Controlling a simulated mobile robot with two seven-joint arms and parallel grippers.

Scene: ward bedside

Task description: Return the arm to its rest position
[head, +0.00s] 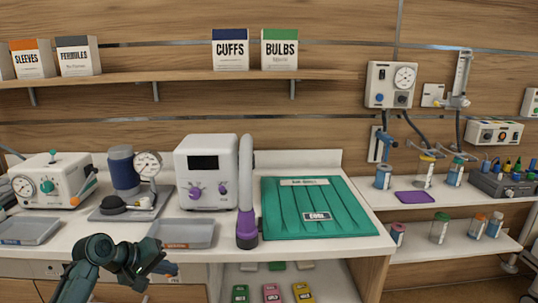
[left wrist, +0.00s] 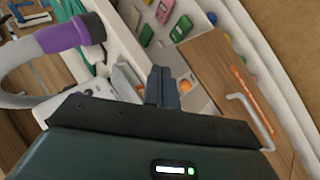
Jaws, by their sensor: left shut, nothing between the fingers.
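My left gripper (head: 168,269) is at the lower left of the head view, in front of the counter's front edge. Its dark green arm comes up from the bottom edge. In the left wrist view its fingers (left wrist: 162,84) are together, with nothing between them. My right gripper is in neither view.
A grey tray (head: 186,235) lies on the counter just beyond the gripper. A grey tube with a purple end (head: 247,228) stands beside a white machine (head: 207,172) and a green ribbed mat (head: 318,208). Drawers and a lower shelf (head: 318,284) are below the counter.

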